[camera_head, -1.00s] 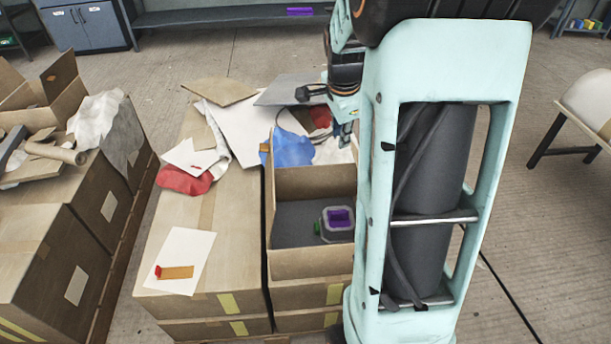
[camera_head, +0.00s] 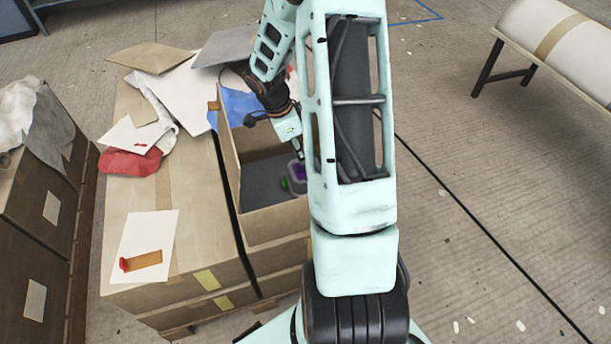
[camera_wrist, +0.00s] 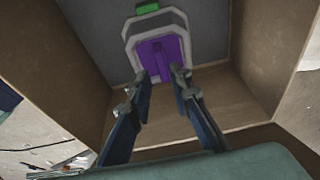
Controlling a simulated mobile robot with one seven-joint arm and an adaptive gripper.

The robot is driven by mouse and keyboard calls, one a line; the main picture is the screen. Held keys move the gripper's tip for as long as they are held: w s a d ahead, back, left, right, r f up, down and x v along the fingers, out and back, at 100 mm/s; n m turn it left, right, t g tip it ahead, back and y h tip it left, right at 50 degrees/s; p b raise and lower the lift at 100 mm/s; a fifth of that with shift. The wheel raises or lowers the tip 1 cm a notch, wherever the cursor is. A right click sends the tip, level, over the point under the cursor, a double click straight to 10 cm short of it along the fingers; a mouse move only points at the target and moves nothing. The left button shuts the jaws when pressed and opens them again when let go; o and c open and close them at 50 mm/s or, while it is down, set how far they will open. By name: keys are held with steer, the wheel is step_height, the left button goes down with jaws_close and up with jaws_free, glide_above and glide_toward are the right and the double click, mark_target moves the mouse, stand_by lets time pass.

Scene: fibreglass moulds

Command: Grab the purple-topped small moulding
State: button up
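The purple-topped small moulding (camera_wrist: 158,50) lies on the dark floor of an open cardboard box (camera_head: 262,228). It is a grey rounded piece with a purple recessed top and a green tab at one end. In the head view the moulding (camera_head: 299,171) is partly hidden behind my arm. My gripper (camera_wrist: 162,76) reaches into the box from above. Its two fingers are apart, with their tips over the near part of the purple top. I cannot tell whether the tips touch it. Nothing is held between them.
The box walls stand close around the gripper. A blue cloth (camera_head: 238,106) lies behind the box. Cardboard boxes to the left carry a white sheet (camera_head: 146,246) with an orange strip, a red cloth (camera_head: 130,162) and flat panels (camera_head: 150,57).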

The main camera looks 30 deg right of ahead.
steer(key=x, duration=0.5)
steer(key=shift+w+b, duration=0.15)
steer(key=shift+b, duration=0.2)
jaws_close()
